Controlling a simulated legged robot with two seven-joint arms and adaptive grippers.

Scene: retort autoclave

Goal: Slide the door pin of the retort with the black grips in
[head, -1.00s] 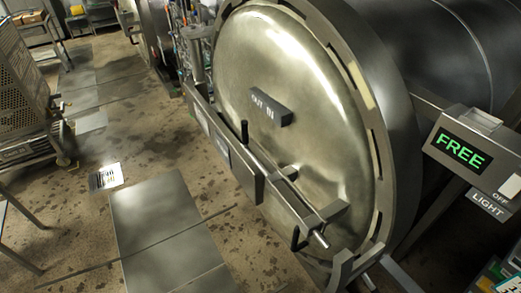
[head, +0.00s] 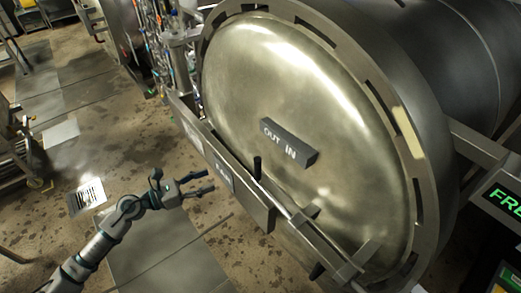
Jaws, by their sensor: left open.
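The retort (head: 290,105) has a large round metal door with a grey "OUT IN" plate (head: 289,143) on it. The door pin (head: 296,214) is a slanting metal rod along the lower door front. My right gripper is not in view.
A grey bar with label plates (head: 222,170) runs slanting across the door's lower left. A display (head: 502,199) with green letters is at the right edge. Pipes and valves (head: 172,45) stand behind at upper left. The floor at left is mostly clear, with a printed sheet (head: 88,196) on it.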

